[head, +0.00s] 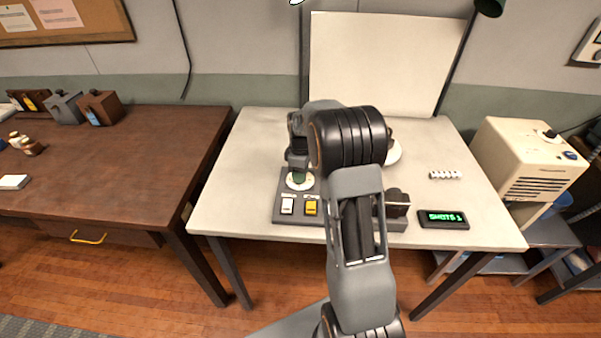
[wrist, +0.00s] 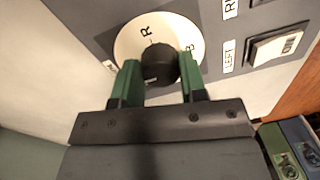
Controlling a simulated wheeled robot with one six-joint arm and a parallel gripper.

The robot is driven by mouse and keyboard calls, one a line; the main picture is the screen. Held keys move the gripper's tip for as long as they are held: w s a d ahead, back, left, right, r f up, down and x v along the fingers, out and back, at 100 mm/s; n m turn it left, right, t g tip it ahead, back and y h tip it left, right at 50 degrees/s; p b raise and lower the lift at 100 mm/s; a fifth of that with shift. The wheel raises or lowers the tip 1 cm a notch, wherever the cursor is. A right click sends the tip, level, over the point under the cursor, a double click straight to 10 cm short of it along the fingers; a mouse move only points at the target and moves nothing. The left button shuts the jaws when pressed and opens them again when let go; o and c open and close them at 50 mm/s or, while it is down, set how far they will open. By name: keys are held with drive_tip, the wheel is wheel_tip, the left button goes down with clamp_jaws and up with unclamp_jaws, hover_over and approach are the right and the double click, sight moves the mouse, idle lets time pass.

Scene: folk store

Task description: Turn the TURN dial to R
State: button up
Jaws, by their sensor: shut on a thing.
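The TURN dial (wrist: 128,42) shows in the wrist view as a white disc with a round black knob (wrist: 160,64) at its middle. An R is printed on the disc above the knob, and what looks like a B is at its right. A small pale mark shows on the knob's lower left, away from the R. My gripper (wrist: 159,82) has its green fingers on both sides of the knob, shut on it. In the head view the dial (head: 300,181) sits on a grey panel (head: 283,206), with my gripper (head: 299,172) over it from above.
A white switch (head: 287,205) and a yellow switch (head: 311,207) stand close to the dial. A black display (head: 442,218) with green SHOTS text and a white spiral-like piece (head: 445,175) lie at the right of the pale table (head: 245,190). A white board (head: 385,55) stands behind.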

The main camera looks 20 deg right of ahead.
drive_tip(key=shift+c, duration=0.8)
drive_tip(key=shift+m, duration=0.4)
drive_tip(key=m, duration=0.8)
drive_tip(key=shift+m, duration=0.3)
drive_tip(key=m, duration=0.4)
drive_tip(key=shift+t, duration=0.3)
drive_tip(key=shift+m, duration=2.4)
